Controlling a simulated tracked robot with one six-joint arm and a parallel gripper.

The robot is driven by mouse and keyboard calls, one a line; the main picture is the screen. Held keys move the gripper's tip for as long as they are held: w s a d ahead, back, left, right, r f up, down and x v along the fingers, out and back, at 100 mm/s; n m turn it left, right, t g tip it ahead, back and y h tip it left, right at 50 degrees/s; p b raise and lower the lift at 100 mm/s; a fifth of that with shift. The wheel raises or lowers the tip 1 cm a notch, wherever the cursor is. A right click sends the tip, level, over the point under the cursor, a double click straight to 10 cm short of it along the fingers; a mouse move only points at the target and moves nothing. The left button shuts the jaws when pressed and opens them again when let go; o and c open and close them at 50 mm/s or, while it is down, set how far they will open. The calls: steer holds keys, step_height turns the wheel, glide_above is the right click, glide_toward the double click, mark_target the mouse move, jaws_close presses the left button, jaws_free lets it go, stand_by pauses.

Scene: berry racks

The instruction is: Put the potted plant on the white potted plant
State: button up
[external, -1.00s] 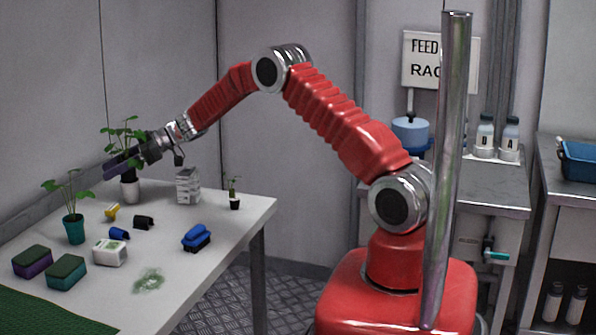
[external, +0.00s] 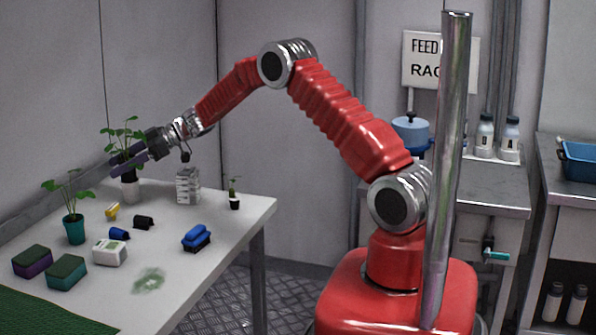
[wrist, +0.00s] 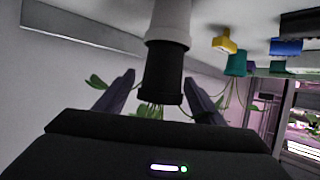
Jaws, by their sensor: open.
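A white pot (external: 130,193) stands at the back left of the table. It also shows in the wrist view (wrist: 168,25), upside down. A black pot (wrist: 164,78) is in line with it, on its upper side, with green stems and leaves (external: 123,133) rising above. The two seem to touch. My gripper (external: 122,166) is open at the black pot's height. In the wrist view its fingers (wrist: 159,72) are apart, on either side of the black pot, with gaps visible. Part of the pots is hidden by the fingers in the external view.
A teal potted plant (external: 74,229) stands to the left front. A grey-white box (external: 188,186) and a small plant (external: 234,194) are to the right. Sponges, a white box (external: 110,252), a blue brush (external: 196,238) and small items lie in front.

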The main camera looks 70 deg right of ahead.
steer(key=v, duration=0.9)
steer(key=shift+s+d+r, duration=0.15)
steer(key=shift+s+d, duration=0.1)
step_height(320, 180, up, 15)
steer(key=m+t+h, duration=0.2)
steer(key=t+h, duration=0.2)
steer(key=h, duration=0.1)
glide_above(132, 157)
steer(key=s+d, duration=0.2)
steer(key=s, duration=0.1)
steer(key=s+a+r+m+h, duration=0.1)
steer(key=s+r+m+h, duration=0.35)
steer(key=s+r, duration=0.4)
steer(key=s+a+f+g, duration=0.3)
steer(key=s+a+f, duration=0.1)
steer(key=s, duration=0.8)
steer(key=s+a+f+m+g+y, duration=0.1)
steer(key=s+a+f+g, duration=0.2)
steer(key=s+a, duration=0.4)
steer(key=s+a+f+g, duration=0.3)
steer(key=s+a+f, duration=0.2)
steer(key=s, duration=1.4)
steer(key=shift+a+f, duration=0.25)
steer(key=shift+a, duration=0.25)
